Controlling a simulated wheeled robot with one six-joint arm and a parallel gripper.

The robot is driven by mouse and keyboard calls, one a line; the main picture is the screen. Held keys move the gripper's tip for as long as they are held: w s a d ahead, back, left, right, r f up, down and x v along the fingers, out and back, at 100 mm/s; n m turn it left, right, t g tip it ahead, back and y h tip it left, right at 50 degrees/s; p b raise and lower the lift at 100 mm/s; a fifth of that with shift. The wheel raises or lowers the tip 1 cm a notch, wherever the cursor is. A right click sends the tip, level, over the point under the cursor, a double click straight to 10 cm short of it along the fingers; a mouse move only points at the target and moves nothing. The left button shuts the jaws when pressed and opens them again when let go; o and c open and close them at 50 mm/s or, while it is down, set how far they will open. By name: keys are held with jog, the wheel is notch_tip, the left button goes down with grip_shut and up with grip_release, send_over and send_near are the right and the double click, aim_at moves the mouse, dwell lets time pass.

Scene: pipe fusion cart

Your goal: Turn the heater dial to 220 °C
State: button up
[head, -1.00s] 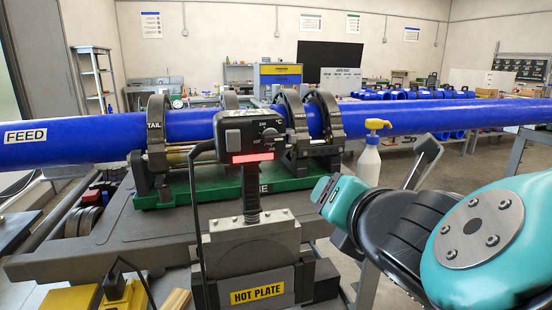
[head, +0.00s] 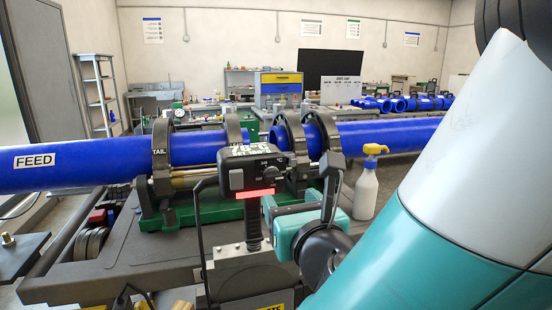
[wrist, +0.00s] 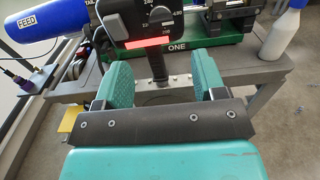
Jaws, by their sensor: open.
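The heater control box (head: 252,171) is black and stands on a dark handle above the hot plate (head: 245,275). Its dial (head: 270,173) is a small round knob on the right of its front face. In the wrist view the dial (wrist: 158,17) is near the top edge, with numbers around it, partly cut off; its setting is too small to read surely. A red lit strip (wrist: 149,42) is below it. My gripper (head: 272,218) is open and empty, just below and to the right of the box. In the wrist view my gripper (wrist: 160,78) has its teal fingers apart, below the dial.
Blue pipes (head: 90,160) lie in the clamps (head: 162,160) behind the heater. A spray bottle (head: 367,185) with a yellow head stands to the right. A black cable (head: 195,225) loops down the heater's left side.

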aim_at(275, 178)
jog(key=p+x, duration=0.3)
jog(key=x, duration=0.7)
jog(key=shift+w+p, duration=0.25)
jog(key=shift+p, duration=0.15)
jog(key=shift+c, duration=0.2)
jog(key=c, duration=0.9)
